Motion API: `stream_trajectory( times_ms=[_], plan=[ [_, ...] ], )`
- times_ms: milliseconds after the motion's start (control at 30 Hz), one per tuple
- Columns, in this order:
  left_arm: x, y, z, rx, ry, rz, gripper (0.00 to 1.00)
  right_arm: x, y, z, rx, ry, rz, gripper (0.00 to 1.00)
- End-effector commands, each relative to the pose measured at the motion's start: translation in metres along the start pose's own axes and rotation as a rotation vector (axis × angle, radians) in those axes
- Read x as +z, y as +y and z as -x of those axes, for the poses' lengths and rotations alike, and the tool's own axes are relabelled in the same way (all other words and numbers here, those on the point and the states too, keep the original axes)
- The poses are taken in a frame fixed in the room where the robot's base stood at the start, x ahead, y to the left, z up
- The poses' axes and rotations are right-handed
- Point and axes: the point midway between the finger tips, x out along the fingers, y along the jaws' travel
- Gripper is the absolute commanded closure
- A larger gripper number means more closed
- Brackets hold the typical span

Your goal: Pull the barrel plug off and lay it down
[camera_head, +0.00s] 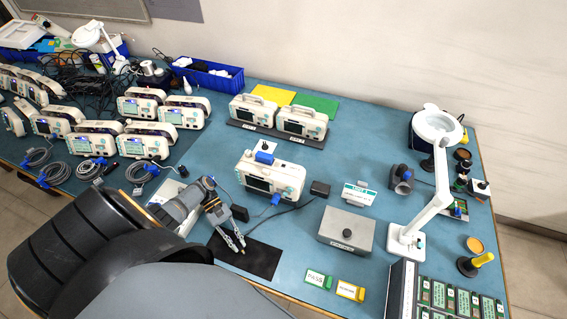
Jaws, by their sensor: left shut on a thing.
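My left gripper (238,243) reaches in from the left, its fingers pointing down over a black mat (262,262) in front of a white monitor (289,177). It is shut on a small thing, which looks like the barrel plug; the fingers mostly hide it. A thin dark cable (290,208) runs from a black power adapter (320,188) toward the gripper. The plug appears apart from the monitor. I cannot tell whether it touches the mat. A blue clip-like piece (276,198) is at the monitor's lower front. My right gripper is not in view.
A grey box (345,230) and a white magnifier lamp (438,195) stand to the right. Green PASS (318,279) and yellow (350,290) tags lie near the front edge. Several monitors and coiled cables crowd the left. Two monitors (302,125) stand on a dark base behind.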

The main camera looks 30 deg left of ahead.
Motion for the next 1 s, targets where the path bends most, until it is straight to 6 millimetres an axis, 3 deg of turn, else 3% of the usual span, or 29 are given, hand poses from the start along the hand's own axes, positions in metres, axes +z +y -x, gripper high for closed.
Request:
stream_trajectory(
  times_ms=[433, 467, 633, 1000],
  plan=[
    [-0.0053, 0.0002, -0.0031, 0.0, 0.0, 0.0, 1.0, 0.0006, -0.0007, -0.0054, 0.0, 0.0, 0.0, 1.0],
    [-0.0053, 0.0002, -0.003, 0.0, 0.0, 0.0, 0.81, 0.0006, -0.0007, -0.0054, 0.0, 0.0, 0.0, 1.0],
    [-0.0053, 0.0002, -0.003, 0.0, 0.0, 0.0, 0.58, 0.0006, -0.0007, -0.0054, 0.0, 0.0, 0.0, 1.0],
    [-0.0056, 0.0006, 0.0044, 0.0, 0.002, 0.0, 0.58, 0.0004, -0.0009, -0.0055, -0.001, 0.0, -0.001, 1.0]
  ],
)
